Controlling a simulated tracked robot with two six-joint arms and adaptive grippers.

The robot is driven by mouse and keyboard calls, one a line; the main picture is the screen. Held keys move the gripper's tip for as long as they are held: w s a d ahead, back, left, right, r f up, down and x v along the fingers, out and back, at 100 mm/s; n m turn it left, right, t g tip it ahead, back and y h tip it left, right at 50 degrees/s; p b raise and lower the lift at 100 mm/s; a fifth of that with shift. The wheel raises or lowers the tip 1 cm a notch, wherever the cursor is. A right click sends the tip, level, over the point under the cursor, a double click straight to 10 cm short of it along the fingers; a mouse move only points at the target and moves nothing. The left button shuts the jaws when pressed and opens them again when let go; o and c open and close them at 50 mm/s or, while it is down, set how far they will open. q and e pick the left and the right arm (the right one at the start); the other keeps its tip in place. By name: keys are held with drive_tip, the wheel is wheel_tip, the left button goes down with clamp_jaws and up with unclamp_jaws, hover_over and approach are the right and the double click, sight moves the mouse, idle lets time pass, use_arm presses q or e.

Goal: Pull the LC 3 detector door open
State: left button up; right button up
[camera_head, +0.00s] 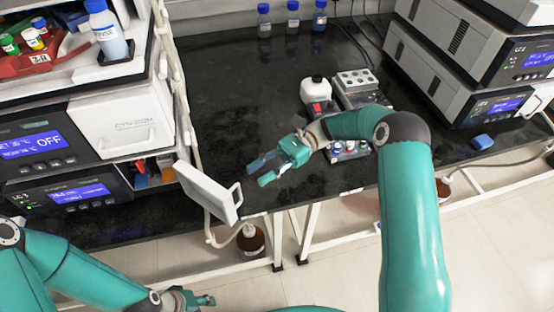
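A white door panel (207,191) with a handle (236,196) stands swung out from the front of the left instrument stack. Beside it, an open bay (153,172) shows red and blue parts.
A closed white front (122,120) with a handle sits above the bay. Another instrument stack (440,70) is at right. The bench middle is clear.

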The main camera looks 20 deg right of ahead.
drive_tip(key=v, duration=0.5)
drive_tip(key=shift+d, duration=0.2)
idle(0.3)
